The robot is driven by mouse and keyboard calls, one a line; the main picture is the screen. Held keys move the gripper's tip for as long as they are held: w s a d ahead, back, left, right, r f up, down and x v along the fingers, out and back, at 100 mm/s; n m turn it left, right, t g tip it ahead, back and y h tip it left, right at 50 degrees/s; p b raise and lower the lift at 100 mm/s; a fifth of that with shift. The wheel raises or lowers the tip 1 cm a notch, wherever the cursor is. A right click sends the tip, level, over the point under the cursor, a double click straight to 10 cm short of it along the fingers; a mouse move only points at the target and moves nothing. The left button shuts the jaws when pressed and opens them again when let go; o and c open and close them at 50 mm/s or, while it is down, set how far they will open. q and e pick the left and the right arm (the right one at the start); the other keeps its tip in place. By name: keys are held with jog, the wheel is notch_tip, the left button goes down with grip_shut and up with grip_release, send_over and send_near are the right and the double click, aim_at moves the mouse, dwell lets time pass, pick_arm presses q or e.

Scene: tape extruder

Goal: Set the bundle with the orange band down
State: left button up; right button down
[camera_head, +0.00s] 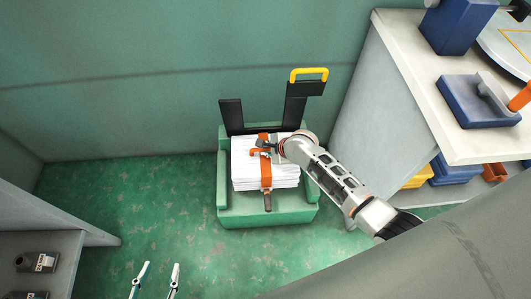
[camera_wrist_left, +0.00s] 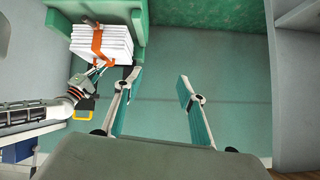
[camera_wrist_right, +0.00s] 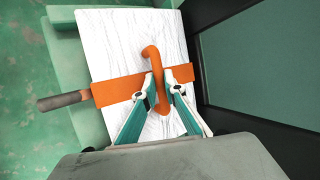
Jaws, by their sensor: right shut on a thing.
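The bundle (camera_head: 283,173) is a stack of white sheets with an orange band (camera_head: 266,177) around it. It rests on the green cart-like stand (camera_head: 262,213), between its low side walls. It also shows in the left wrist view (camera_wrist_left: 115,45) and fills much of the right wrist view (camera_wrist_right: 105,45). My right gripper (camera_head: 266,147) is at the top of the bundle. In the right wrist view its fingers (camera_wrist_right: 160,82) are closed around the orange handle (camera_wrist_right: 152,54) on the band. My left gripper (camera_head: 157,268) is low in the head view, over the floor. Its fingers (camera_wrist_left: 156,82) are wide apart and empty.
A yellow handle (camera_head: 309,73) tops the dark upright behind the stand. A white counter (camera_head: 412,62) with blue boxes stands at the right. A grey shelf (camera_head: 62,260) is at lower left. The green floor (camera_head: 130,200) left of the stand is clear.

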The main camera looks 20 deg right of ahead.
aim_at(265, 160)
jog(key=f, duration=0.1)
jog(key=f+b, duration=0.1)
jog(key=f, duration=0.2)
jog(key=shift+s+d+f, duration=0.1)
jog(key=shift+s, duration=0.2)
jog(key=shift+w+b, duration=0.2)
jog(key=shift+b, duration=0.15)
jog(key=shift+w+r, duration=0.25)
jog(key=shift+r, duration=0.15)
pick_arm(q)
jog(key=w+d+r, duration=0.1)
jog(key=d+r+h, duration=0.1)
jog(key=shift+w+d+r+t, duration=0.1)
jog(key=shift+w+d+t, duration=0.3)
jog(key=shift+s, duration=0.1)
pick_arm(e)
jog(key=shift+f, duration=0.1)
jog(key=c, duration=2.3)
grip_release()
jog(key=shift+s+f, duration=0.1)
jog(key=shift+f, duration=0.05)
pick_arm(q)
jog(key=shift+s+a+f, duration=0.2)
jog(key=shift+s+f, duration=0.1)
pick_arm(e)
jog(key=shift+o, duration=1)
